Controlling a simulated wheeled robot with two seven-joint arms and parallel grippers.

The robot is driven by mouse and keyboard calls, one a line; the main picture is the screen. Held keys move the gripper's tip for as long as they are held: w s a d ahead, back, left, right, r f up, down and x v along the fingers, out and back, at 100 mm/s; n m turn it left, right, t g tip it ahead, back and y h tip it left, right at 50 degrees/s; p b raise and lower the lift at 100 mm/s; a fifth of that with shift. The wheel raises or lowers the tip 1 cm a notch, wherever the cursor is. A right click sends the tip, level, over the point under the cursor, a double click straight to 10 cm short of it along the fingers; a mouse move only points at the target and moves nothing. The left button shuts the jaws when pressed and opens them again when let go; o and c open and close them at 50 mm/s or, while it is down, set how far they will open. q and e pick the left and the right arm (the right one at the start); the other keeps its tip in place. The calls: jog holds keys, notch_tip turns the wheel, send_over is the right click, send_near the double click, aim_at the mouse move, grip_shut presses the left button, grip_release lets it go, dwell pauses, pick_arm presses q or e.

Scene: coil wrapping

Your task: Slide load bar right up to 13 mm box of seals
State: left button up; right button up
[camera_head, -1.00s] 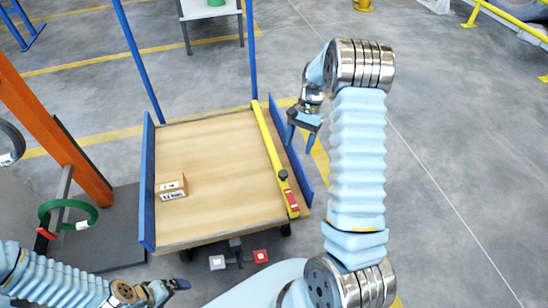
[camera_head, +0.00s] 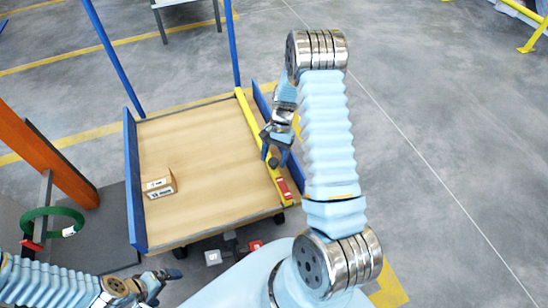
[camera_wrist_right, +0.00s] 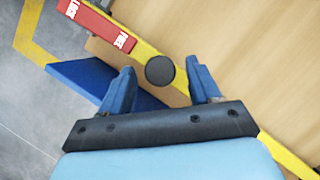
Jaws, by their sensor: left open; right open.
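The load bar (camera_head: 250,125) is a long yellow bar lying along the right side of the cart's wooden deck, with a black knob and a red label at its near end. The box of seals (camera_head: 158,184) is a small brown carton near the deck's left side, well apart from the bar. My right gripper (camera_head: 275,155) is open over the bar by its knob. In the right wrist view, the black knob (camera_wrist_right: 160,70) shows between the two blue fingers, and the bar passes beneath them; contact cannot be told. My left gripper (camera_head: 162,276) is open, off the cart at lower left.
The cart deck (camera_head: 205,150) is bare between box and bar. Blue side panels (camera_head: 135,185) border it left and right, and blue posts rise at the back. An orange post (camera_head: 50,155) and a green ring (camera_head: 52,224) stand left of the cart.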

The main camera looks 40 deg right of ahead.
jog(key=shift+s+a+f, duration=0.1)
jog(key=shift+f, duration=0.2)
grip_shut()
jog(key=shift+a, duration=0.1)
jog(key=w+a, duration=0.3)
jog(key=a, duration=0.7)
jog(key=w+a, duration=0.4)
jog(key=a, duration=0.7)
jog(key=w+a, duration=0.3)
jog(key=a, duration=0.8)
jog(key=shift+w+a, duration=0.2)
